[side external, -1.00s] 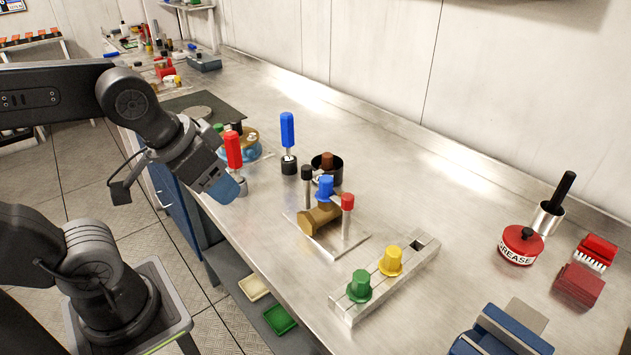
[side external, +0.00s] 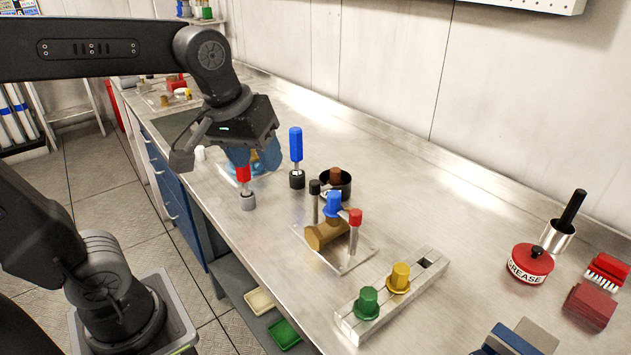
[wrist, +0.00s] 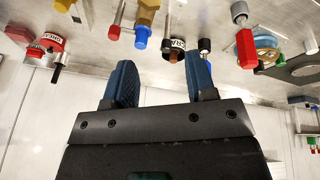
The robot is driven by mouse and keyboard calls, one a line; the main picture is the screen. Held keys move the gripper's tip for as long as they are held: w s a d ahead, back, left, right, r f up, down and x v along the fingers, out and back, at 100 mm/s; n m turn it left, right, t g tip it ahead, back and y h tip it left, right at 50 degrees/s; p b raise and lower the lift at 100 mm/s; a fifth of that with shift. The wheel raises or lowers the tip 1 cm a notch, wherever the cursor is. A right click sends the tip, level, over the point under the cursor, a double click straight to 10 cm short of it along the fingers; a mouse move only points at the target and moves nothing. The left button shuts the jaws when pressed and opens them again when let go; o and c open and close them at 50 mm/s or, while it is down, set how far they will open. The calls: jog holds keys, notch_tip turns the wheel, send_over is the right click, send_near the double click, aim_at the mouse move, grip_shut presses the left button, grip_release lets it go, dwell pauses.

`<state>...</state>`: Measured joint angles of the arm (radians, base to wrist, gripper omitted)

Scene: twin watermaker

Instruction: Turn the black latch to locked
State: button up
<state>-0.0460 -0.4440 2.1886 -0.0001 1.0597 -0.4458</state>
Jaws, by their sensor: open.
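Two parts could be the black latch, and I cannot tell which is meant. One is the small black knob (wrist: 262,68) on the round blue housing (wrist: 268,42) in the wrist view; in the side view my gripper hides most of that housing. The other is the black-capped post (side external: 314,188) beside the blue knob (side external: 334,203) on the brass fitting (side external: 326,235). My gripper (side external: 254,157) is open and empty. It is above the bench near the red handle (side external: 244,173) and the housing. Its two blue fingers are spread in the wrist view (wrist: 161,85).
A blue handle (side external: 296,145) stands upright right of my gripper. A dark pot (side external: 336,183) is behind the fitting. A rail (side external: 408,297) with green and yellow plugs is in front. A red grease tin (side external: 528,262) is at right. The bench's back strip is clear.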

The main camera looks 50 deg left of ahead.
jog(key=w+a+r+n+g, duration=0.1)
jog(key=w+a+n+g, duration=0.15)
jog(key=w+n, duration=0.55)
jog(key=n+g, duration=0.1)
jog(key=n, duration=0.3)
send_near(315, 182)
notch_tip(315, 182, down, 10)
jog(key=shift+w+a+r, duration=0.1)
jog(key=shift+w+a, duration=0.05)
jog(key=shift+c, duration=0.4)
jog(key=c, duration=0.8)
jog(key=shift+c, duration=0.2)
